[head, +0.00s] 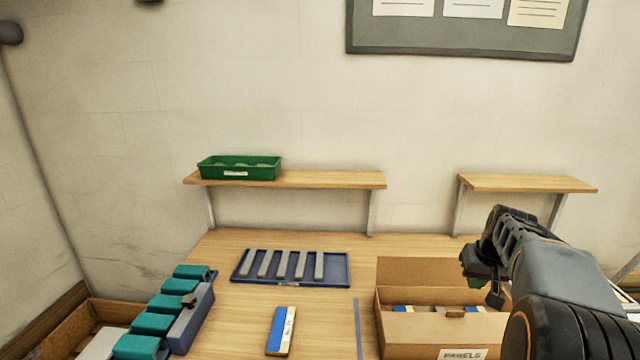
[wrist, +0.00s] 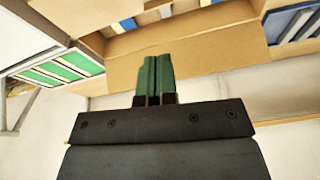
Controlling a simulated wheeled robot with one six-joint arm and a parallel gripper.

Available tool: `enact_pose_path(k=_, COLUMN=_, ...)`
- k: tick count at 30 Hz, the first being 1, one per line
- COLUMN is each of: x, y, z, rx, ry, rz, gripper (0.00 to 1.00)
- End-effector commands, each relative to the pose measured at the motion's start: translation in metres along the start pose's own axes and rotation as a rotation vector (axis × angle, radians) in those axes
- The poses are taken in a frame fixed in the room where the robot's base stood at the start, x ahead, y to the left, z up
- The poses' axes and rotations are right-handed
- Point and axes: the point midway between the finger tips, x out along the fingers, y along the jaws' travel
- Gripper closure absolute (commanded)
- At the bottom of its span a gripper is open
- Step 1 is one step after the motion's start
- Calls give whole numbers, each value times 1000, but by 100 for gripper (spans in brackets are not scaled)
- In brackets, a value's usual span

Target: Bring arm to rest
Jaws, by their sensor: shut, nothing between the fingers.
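My gripper (head: 480,272) is at the right in the head view, raised above and beside the cardboard box marked PANELS (head: 440,335). In the wrist view its two green fingers (wrist: 154,80) are pressed together with nothing between them. The wrist view also shows the box's cardboard (wrist: 215,50) behind the fingers. Part of the box is hidden behind my arm in the head view.
A blue tray (head: 340,284) with several grey bars lies on the wooden table (head: 230,315). A blue, white and tan panel (head: 281,331) lies in front. Teal-topped blocks (head: 152,323) stand at left. Shelves (head: 330,180) (head: 525,183) are behind; one holds a green bin (head: 240,174).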

Motion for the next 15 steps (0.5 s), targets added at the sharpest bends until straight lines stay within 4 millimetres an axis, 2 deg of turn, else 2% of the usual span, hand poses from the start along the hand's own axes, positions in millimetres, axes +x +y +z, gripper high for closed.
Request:
enact_pose_path(k=1, x=8, y=-5, z=18, rx=39, ry=-28, rz=4, gripper=100)
enact_pose_path(k=2, x=10, y=-13, z=29, rx=55, ry=-39, rz=7, gripper=100)
enact_pose_path(k=9, x=9, y=-103, z=128, rx=18, ry=-57, rz=17, gripper=100)
enact_pose_path(k=12, x=8, y=-130, z=165, rx=-49, ry=-43, rz=9, gripper=100)
enact_pose_path(k=15, x=5, y=-149, z=192, rx=-128, ry=-20, rz=-4, gripper=100)
